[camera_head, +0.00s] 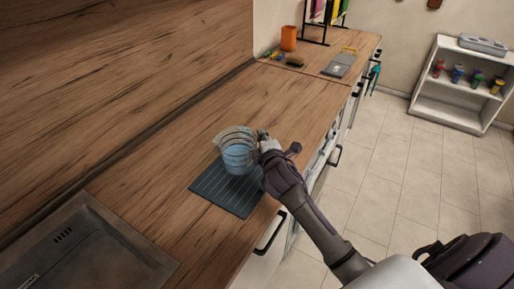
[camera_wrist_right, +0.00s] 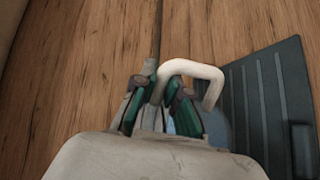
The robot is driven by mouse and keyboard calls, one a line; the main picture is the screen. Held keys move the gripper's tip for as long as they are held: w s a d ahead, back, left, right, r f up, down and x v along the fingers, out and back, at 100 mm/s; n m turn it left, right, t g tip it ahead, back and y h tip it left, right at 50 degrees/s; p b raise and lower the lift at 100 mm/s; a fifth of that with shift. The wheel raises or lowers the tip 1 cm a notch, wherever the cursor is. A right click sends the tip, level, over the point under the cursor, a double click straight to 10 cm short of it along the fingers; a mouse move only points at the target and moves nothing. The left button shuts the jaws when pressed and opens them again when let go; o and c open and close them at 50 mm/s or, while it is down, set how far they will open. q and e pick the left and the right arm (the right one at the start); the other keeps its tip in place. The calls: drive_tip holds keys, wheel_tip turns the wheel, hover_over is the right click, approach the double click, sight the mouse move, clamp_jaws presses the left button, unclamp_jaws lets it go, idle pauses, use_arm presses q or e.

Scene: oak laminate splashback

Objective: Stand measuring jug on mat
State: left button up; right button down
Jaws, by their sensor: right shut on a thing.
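The measuring jug (camera_head: 237,152) is clear with blue in its lower part. It is upright at the back part of the dark ribbed mat (camera_head: 236,197); whether its base touches the mat or hangs just above it I cannot tell. My right gripper (camera_head: 264,143) is at the jug's right side, shut on its handle. In the right wrist view the gripper (camera_wrist_right: 160,98) has its fingers around the pale handle (camera_wrist_right: 204,72), and the mat (camera_wrist_right: 265,95) lies at right. The jug's body is mostly hidden there. My left gripper is not in view.
A dark sink or tray (camera_head: 85,245) is at the lower left of the wooden counter (camera_head: 290,95). An orange cup (camera_head: 288,38), small items and a grey board (camera_head: 339,66) are at the far end. A white shelf (camera_head: 460,85) stands across the tiled floor.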

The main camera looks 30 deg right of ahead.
sight(235, 144)
drive_tip(key=f, duration=0.3)
drive_tip(key=w+a+f, duration=0.1)
drive_tip(key=shift+w+f, duration=0.1)
drive_tip(key=shift+f, duration=0.3)
drive_tip(key=shift+f, duration=0.2)
drive_tip(key=c, duration=1.2)
unclamp_jaws()
